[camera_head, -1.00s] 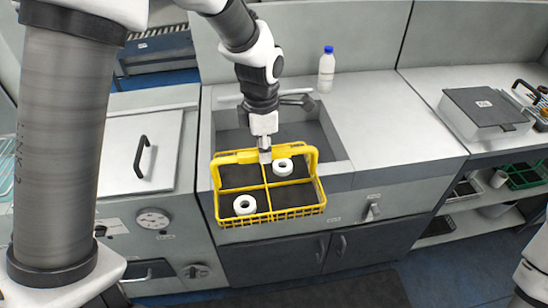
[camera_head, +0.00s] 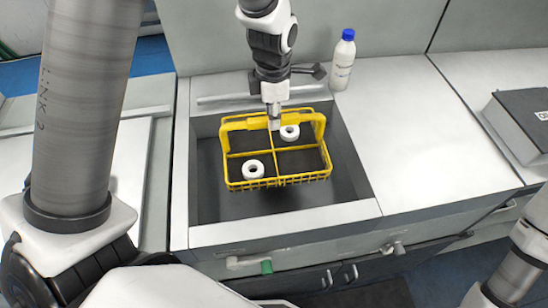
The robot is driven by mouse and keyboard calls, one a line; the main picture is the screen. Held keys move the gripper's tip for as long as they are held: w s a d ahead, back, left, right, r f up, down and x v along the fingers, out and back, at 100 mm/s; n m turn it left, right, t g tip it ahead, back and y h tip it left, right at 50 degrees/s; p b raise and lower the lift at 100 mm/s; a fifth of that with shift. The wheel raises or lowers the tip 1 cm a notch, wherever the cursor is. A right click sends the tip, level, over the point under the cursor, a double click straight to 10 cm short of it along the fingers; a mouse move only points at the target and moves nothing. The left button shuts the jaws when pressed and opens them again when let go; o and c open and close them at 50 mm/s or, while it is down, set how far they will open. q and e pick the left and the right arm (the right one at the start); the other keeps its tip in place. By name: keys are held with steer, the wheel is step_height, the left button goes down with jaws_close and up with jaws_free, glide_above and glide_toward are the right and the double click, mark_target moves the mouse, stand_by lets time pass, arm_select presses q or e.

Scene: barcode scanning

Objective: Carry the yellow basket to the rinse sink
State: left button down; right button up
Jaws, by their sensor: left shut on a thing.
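The yellow basket (camera_head: 300,180) is over the dark basin of the rinse sink (camera_head: 208,180), within its rim as seen from above. I cannot tell whether its base touches the sink floor. It looks about level, is divided into compartments and holds two white rings, one at the front left (camera_head: 253,169) and one at the back right (camera_head: 290,132). My left gripper (camera_head: 274,123) points down and is shut on the basket's handle at the far side. My right gripper is out of view; only part of that arm shows at the lower right.
A white bottle with a blue cap (camera_head: 342,62) stands on the counter behind the sink's right corner. A dark tap (camera_head: 309,71) is at the sink's back edge. A grey lidded box (camera_head: 522,118) stands at the right. The counter right of the sink (camera_head: 430,150) is clear.

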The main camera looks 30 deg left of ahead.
mark_target(272, 150)
arm_select(q)
steer(key=f, duration=0.6)
steer(key=f+p, duration=0.1)
steer(key=f, duration=0.3)
steer(key=shift+w+a, duration=0.2)
steer(key=shift+a, duration=0.1)
steer(key=shift+s+d+r, duration=0.25)
steer(key=shift+s+d, duration=0.1)
steer(key=shift+s, duration=0.05)
steer(key=shift+f, duration=0.15)
steer(key=c, duration=1.1)
jaws_free()
steer(key=shift+w+a+f, duration=0.15)
steer(key=shift+a+f, duration=0.05)
steer(key=shift+d+r, duration=0.1)
